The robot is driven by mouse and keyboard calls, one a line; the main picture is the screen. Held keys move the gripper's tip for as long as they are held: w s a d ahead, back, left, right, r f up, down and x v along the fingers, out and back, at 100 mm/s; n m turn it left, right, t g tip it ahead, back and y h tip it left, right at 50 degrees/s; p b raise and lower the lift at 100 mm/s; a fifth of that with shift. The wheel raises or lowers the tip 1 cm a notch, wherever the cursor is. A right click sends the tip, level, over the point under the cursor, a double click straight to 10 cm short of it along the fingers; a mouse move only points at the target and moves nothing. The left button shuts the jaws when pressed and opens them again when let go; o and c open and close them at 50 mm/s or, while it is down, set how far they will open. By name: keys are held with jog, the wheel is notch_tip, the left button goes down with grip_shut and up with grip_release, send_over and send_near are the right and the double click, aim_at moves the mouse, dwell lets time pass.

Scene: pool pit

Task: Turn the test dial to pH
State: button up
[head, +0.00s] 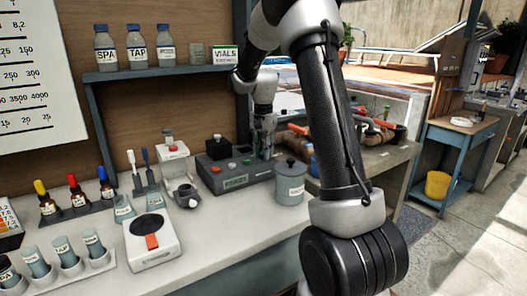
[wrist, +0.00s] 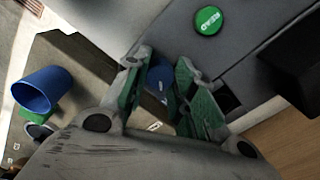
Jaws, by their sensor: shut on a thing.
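The grey tester box (head: 240,172) stands on the bench in the head view, with a small red button and a green label on its front. My gripper (head: 263,150) is at its right end, fingers pointing down. In the wrist view my gripper (wrist: 162,65) has its two green-padded fingers on either side of a round blue knob (wrist: 160,75), which looks like the test dial. The fingers are shut on it and hide much of it. I cannot read the dial's setting. The green READ button (wrist: 208,20) is on the box's grey top, beside the fingers.
A grey lidded pot (head: 290,186) stands close to the box. A white device with a black disc (head: 152,240), dropper bottles (head: 78,191) and sample vials are at the left. A shelf (head: 160,72) with bottles runs above. A blue cup (wrist: 44,90) shows in the wrist view.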

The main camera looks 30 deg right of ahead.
dwell(0.4)
jog(key=o, duration=1.1)
jog(key=shift+c, duration=0.2)
notch_tip(320, 180, up, 12)
